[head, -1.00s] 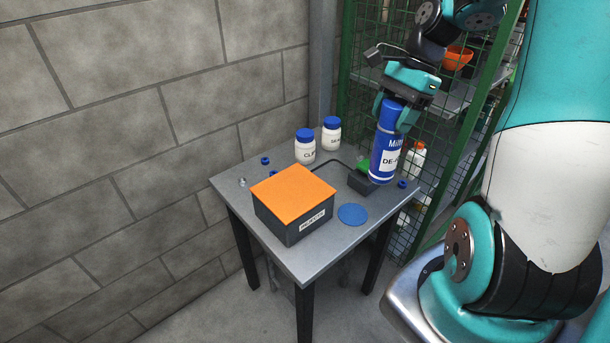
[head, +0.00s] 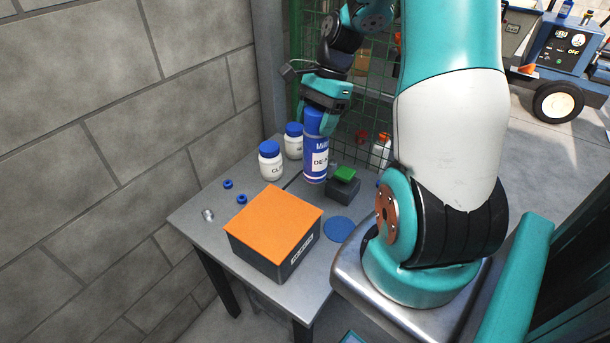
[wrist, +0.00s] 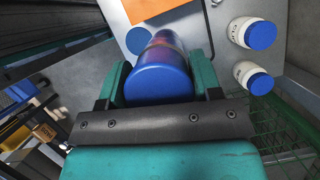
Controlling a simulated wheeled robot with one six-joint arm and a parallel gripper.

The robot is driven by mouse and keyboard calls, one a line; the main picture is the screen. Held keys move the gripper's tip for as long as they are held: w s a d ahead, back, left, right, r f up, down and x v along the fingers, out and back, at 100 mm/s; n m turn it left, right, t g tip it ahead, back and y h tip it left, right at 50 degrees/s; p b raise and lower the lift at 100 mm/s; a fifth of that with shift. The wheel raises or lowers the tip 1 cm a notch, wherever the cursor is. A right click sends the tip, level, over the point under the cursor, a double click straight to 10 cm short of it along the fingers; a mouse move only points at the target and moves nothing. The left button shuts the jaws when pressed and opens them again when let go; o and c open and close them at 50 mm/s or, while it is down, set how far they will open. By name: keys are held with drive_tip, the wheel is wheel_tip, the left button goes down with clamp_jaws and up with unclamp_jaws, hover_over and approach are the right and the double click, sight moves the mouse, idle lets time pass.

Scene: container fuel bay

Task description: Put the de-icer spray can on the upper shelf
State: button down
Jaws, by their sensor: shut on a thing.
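The de-icer spray can (head: 314,158) is blue with a white label and a blue cap, and stands upright in my gripper (head: 314,113). My gripper is shut on its upper part, over the table. In the wrist view, the blue cap (wrist: 158,84) sits between the two teal fingers of my gripper (wrist: 160,82). In the head view I cannot tell whether the can's base touches the table. The upper shelf is not clearly visible; the green mesh and my arm cover that area.
The metal table (head: 190,218) holds an orange-lidded box (head: 273,228), two white jars (head: 271,163) with blue lids, a blue disc (head: 338,229) and a small dark box with a green top (head: 343,186). Green mesh (head: 352,125) stands behind. A wheeled machine (head: 562,60) is at upper right.

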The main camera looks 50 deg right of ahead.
sight(315, 171)
wheel_tip(315, 171, down, 14)
drive_tip(key=shift+f+p, duration=0.1)
drive_tip(key=shift+p, duration=0.2)
drive_tip(key=shift+f, duration=0.1)
drive_tip(key=shift+c, duration=1.5)
unclamp_jaws()
